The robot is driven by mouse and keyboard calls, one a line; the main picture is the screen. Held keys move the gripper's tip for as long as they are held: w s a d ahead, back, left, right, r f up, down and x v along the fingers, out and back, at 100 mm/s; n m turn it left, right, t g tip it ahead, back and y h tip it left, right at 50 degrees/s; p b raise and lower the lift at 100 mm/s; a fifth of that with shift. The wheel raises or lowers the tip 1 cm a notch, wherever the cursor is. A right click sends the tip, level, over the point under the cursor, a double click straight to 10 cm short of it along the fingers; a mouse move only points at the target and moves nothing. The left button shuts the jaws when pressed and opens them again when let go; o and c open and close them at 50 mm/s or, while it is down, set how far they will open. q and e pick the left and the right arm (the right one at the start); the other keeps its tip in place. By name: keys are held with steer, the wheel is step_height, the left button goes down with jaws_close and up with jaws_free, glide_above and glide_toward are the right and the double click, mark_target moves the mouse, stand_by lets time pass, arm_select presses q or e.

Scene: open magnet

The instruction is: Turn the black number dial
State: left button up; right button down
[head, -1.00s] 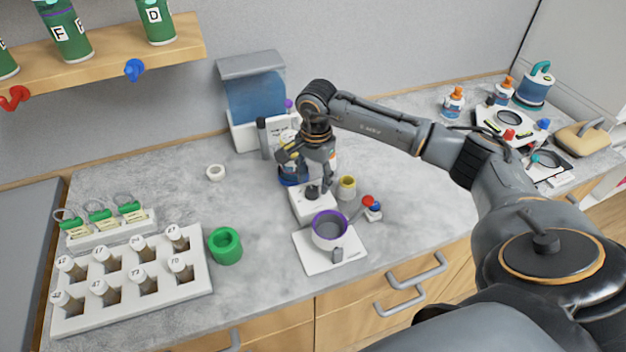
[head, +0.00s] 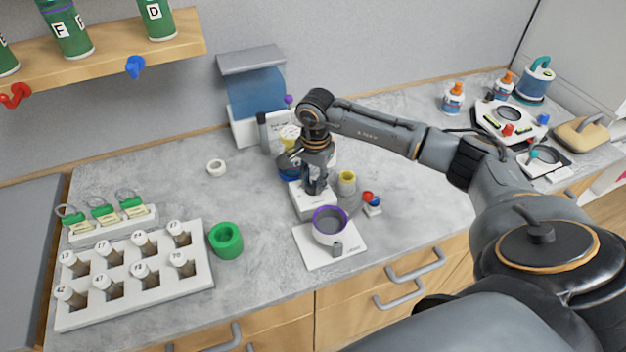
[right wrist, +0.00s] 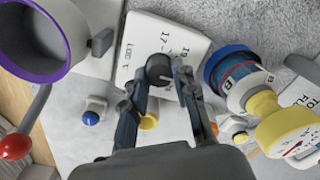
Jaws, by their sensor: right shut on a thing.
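The black number dial (right wrist: 160,70) sits on a white box with printed numbers (right wrist: 157,42), seen in the right wrist view. The same white box (head: 314,207) stands mid-counter in the head view, where my gripper hides most of the dial. My right gripper (right wrist: 166,84) points down at the box and its fingers are closed on the dial, one on each side. It also shows over the box in the head view (head: 316,188). My left gripper is not in view.
A purple-rimmed grey pot (head: 331,225) on a white base stands in front of the box. A yellow cup (head: 346,182) and a red-and-blue knobbed piece (head: 371,202) are to its right. A blue bottle with a yellow top (right wrist: 240,77) stands close by.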

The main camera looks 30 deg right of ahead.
steer(key=m+b, duration=0.3)
steer(key=shift+f+m, duration=0.15)
steer(key=shift+m, duration=0.25)
steer(key=m+b, duration=0.3)
steer(key=m, duration=0.2)
steer(key=shift+m, duration=0.3)
steer(key=m+b, duration=0.2)
steer(key=m, duration=0.3)
steer(key=shift+a+h+b, duration=0.1)
steer(key=shift+h+b, duration=0.2)
steer(key=m+b, duration=0.1)
steer(key=m, duration=0.4)
steer(key=shift+r, duration=0.2)
steer(key=shift+m, duration=0.4)
steer(key=c, duration=1)
jaws_free()
steer(key=shift+c, duration=0.2)
